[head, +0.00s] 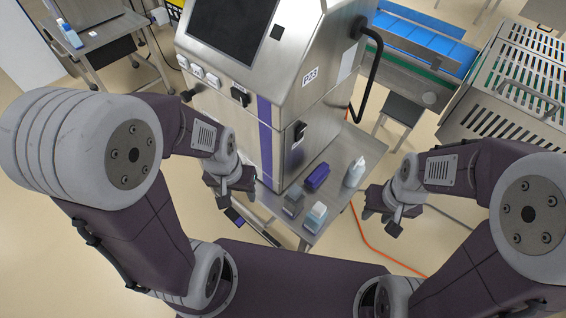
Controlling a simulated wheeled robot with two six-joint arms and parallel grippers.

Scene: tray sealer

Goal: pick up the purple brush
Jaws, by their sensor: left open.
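The purple brush (317,177) lies on the small steel side table (340,156) beside the machine, in the middle of the head view. Nothing touches it from my side. My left gripper (234,196) is open and empty, left of the brush and near the machine's lower front. My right gripper (381,221) looks open and empty, right of and nearer to me than the brush, off the table's right side.
A grey block-like item (293,201), a bottle with a blue label (315,217) and a white spray bottle (355,172) stand close around the brush. The machine (235,80) rises behind. An orange hose (372,243) runs along the floor.

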